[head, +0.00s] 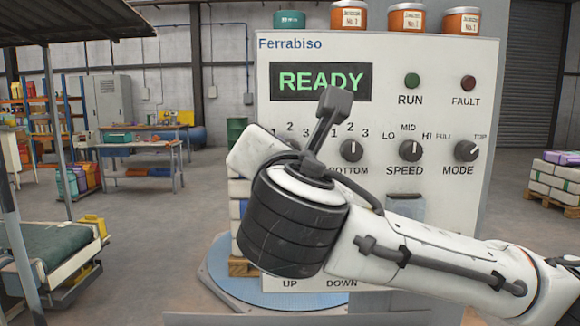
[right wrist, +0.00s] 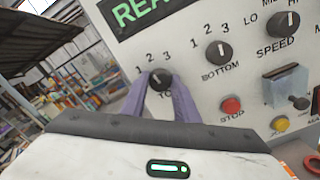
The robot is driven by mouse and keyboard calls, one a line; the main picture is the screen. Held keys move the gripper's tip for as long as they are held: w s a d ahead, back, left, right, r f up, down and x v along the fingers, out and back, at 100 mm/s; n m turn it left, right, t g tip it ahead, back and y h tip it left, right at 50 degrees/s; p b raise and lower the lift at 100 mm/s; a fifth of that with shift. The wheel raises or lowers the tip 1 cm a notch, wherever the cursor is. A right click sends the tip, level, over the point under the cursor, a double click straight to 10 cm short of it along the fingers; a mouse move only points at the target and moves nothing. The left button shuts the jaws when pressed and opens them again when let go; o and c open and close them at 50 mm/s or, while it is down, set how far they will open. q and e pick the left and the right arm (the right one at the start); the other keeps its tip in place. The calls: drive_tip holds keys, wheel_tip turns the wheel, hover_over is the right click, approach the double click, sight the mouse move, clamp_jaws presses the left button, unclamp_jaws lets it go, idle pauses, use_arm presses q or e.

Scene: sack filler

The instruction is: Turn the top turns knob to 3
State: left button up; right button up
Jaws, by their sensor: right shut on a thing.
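The top turns knob (right wrist: 160,78) is a small dark round knob on the white Ferrabiso panel (head: 285,75), with 1, 2 and 3 printed around it. My right gripper (right wrist: 160,84) has its two purple fingers closed on either side of this knob. I cannot tell surely which number its pointer faces. In the head view my right arm covers most of that knob, and the fingers are hidden. My left gripper is in neither view.
The bottom knob (head: 351,150) is close to the right of the held knob. The speed knob (head: 411,150) and mode knob (head: 467,151) are farther right. The display (head: 321,81) reads READY. A red stop button (right wrist: 231,105) is below the bottom knob.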

use_arm(q)
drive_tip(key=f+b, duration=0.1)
drive_tip(key=b, duration=0.1)
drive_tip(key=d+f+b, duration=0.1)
drive_tip(key=b, duration=0.1)
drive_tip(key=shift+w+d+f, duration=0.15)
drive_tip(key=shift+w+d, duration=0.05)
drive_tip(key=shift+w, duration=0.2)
use_arm(e)
drive_tip(key=m, duration=1.1)
drive_tip(key=o, duration=1.1)
drive_tip(key=shift+c, duration=0.2)
drive_tip(key=shift+s, duration=0.1)
use_arm(q)
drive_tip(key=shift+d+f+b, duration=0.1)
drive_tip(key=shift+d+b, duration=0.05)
drive_tip(key=shift+b, duration=0.25)
use_arm(e)
drive_tip(key=s, duration=1)
